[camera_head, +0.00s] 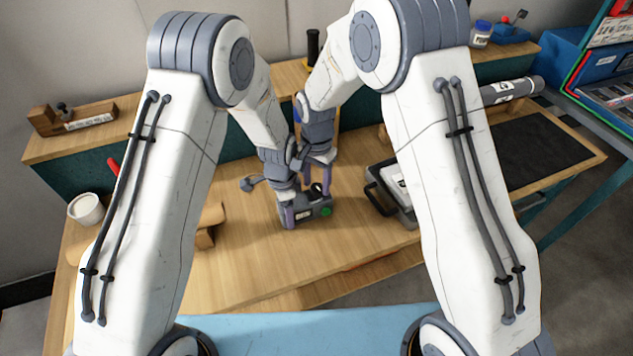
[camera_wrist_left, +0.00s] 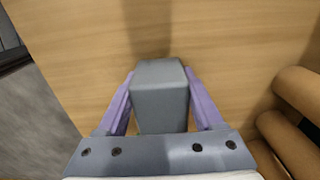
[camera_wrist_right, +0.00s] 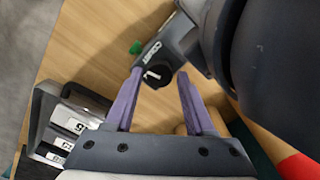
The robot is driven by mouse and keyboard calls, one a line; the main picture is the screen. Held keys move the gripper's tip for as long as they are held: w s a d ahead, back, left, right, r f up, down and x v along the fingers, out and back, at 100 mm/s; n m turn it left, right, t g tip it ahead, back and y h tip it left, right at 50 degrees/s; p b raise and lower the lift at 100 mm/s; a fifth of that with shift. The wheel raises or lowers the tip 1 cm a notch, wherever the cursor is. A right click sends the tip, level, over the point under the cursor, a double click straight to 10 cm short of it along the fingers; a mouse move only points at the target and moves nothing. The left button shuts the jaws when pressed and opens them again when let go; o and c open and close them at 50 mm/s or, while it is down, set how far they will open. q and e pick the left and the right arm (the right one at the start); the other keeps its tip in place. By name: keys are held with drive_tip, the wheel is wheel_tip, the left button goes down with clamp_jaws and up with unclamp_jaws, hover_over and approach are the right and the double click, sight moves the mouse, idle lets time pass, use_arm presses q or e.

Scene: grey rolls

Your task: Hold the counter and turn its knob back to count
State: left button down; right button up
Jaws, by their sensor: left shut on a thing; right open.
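My right gripper (camera_head: 318,180) is open just above and behind the counter. In the right wrist view, the black knob (camera_wrist_right: 157,74) shows between the open fingertips, by a COUNT label; whether they touch it is unclear. My left arm hides part of the counter in the head view.
A grey case with a black handle (camera_head: 378,198) lies right of the counter; it also shows in the right wrist view (camera_wrist_right: 42,122). Brown rolls (camera_wrist_left: 295,125) lie close to my left gripper. A white cup (camera_head: 86,209) stands at left. The table front of the counter is clear.

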sight(318, 186)
wheel_tip(318, 186, up, 12)
drive_tip(key=shift+f, duration=0.15)
drive_tip(key=shift+o, duration=0.3)
drive_tip(key=shift+o, duration=1.2)
wheel_tip(318, 186, down, 12)
drive_tip(key=n, duration=1.9)
drive_tip(key=shift+d+f, duration=0.1)
drive_tip(key=shift+f, duration=0.05)
